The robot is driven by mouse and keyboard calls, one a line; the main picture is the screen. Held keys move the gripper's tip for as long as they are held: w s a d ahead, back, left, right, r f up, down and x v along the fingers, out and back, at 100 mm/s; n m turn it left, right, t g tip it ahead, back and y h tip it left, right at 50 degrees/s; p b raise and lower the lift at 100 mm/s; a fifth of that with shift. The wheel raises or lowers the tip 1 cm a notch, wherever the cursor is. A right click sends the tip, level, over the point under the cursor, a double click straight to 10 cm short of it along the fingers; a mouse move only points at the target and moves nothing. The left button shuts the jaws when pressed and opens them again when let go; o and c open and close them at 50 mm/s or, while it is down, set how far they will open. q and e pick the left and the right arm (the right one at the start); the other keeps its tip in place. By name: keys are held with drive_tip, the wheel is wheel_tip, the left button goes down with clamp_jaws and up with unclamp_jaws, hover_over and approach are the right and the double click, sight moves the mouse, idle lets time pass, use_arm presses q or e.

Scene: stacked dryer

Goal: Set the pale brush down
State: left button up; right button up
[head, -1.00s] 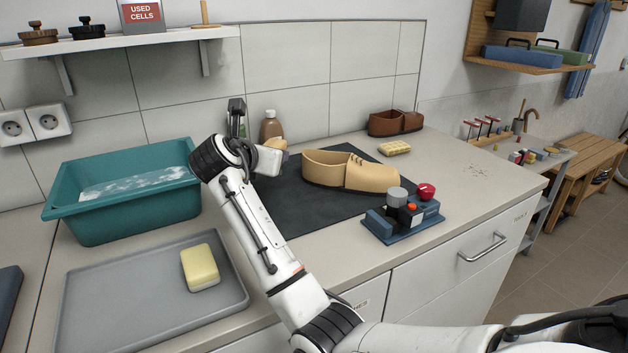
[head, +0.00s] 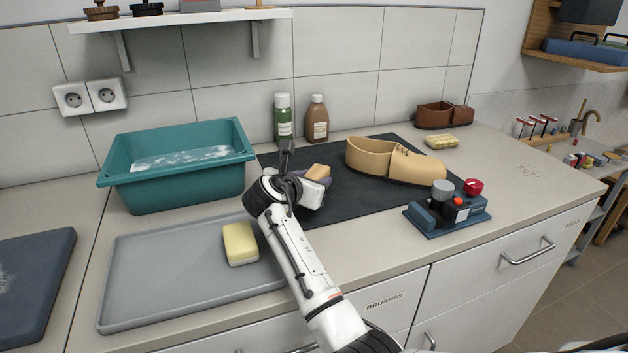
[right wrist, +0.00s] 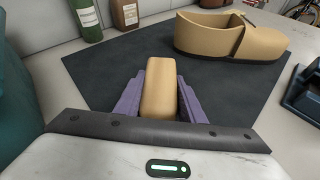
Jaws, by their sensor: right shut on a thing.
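My right gripper (head: 316,182) is shut on the pale brush (head: 318,171), a tan block between its purple fingers. The brush shows clearly in the right wrist view (right wrist: 158,88), with a finger along each side. In the head view the gripper is over the left part of the dark mat (head: 352,203); I cannot tell whether the brush touches the mat. Its underside is hidden. My left gripper is not in view.
A tan shoe (head: 392,163) stands on the mat to the right of the gripper. A green bottle (head: 283,122) and a brown bottle (head: 317,122) stand behind. A grey tray (head: 165,270) with a yellow sponge (head: 240,244) and a teal basin (head: 178,180) are left. A blue device (head: 447,213) is right.

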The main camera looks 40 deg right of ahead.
drive_tip(key=o, duration=1.1)
drive_tip(key=shift+f, duration=0.15)
drive_tip(key=shift+s+a+r, duration=0.15)
drive_tip(key=shift+a+r, duration=0.15)
drive_tip(key=v, duration=1.1)
drive_tip(key=shift+s+a+p, duration=0.1)
drive_tip(key=shift+p, duration=0.25)
